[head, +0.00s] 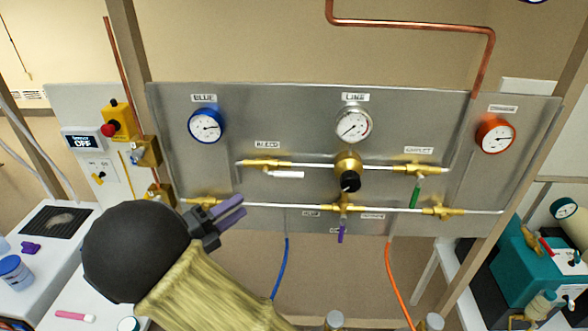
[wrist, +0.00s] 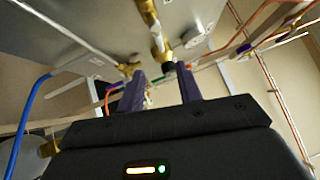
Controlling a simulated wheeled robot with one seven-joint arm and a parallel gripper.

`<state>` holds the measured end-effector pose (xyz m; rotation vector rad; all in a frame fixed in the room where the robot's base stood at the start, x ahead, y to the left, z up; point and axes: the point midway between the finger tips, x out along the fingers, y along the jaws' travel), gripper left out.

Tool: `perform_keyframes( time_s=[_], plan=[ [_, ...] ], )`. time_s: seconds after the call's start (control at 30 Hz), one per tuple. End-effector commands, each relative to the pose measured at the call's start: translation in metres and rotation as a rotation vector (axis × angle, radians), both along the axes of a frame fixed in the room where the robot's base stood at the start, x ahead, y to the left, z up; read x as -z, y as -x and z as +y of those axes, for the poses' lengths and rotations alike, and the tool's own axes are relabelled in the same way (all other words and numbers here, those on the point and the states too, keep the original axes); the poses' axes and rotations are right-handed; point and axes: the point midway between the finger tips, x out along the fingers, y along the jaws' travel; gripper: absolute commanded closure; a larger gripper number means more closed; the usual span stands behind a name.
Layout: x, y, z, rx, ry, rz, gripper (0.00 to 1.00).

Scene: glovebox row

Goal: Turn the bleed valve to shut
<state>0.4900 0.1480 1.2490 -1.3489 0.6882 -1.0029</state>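The bleed valve (head: 266,163) is a brass body on the upper pipe of the grey panel, under the BLEED label (head: 267,144). Its pale pinkish-white lever (head: 288,174) lies level, pointing right along the pipe. My gripper (head: 243,206) is below and left of the valve in the head view, its purple fingers pointing right and slightly up. The fingers are apart, with nothing between them. In the wrist view my gripper (wrist: 160,82) also shows a clear gap, with brass fittings (wrist: 160,45) beyond the fingertips. I cannot tell the bleed lever there.
The brass regulator with a black knob (head: 350,182) is right of the bleed valve. The outlet valve's green lever (head: 414,192) hangs down. A purple lever (head: 341,233) hangs below the lower pipe (head: 310,207). Blue (head: 279,268) and orange (head: 393,270) hoses hang under the panel.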

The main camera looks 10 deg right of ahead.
Motion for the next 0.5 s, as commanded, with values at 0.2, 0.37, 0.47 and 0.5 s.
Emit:
perform_keyframes(
  time_s=[0.2,0.37,0.47,0.5],
  plan=[
    [0.000,-0.001,-0.004,0.001,-0.003,0.000,0.65],
    [-0.004,-0.008,-0.018,0.005,-0.004,0.000,0.65],
    [-0.006,-0.015,-0.032,0.005,-0.005,0.001,0.65],
    [-0.007,-0.018,-0.038,0.005,-0.004,0.001,0.65]
  ],
)
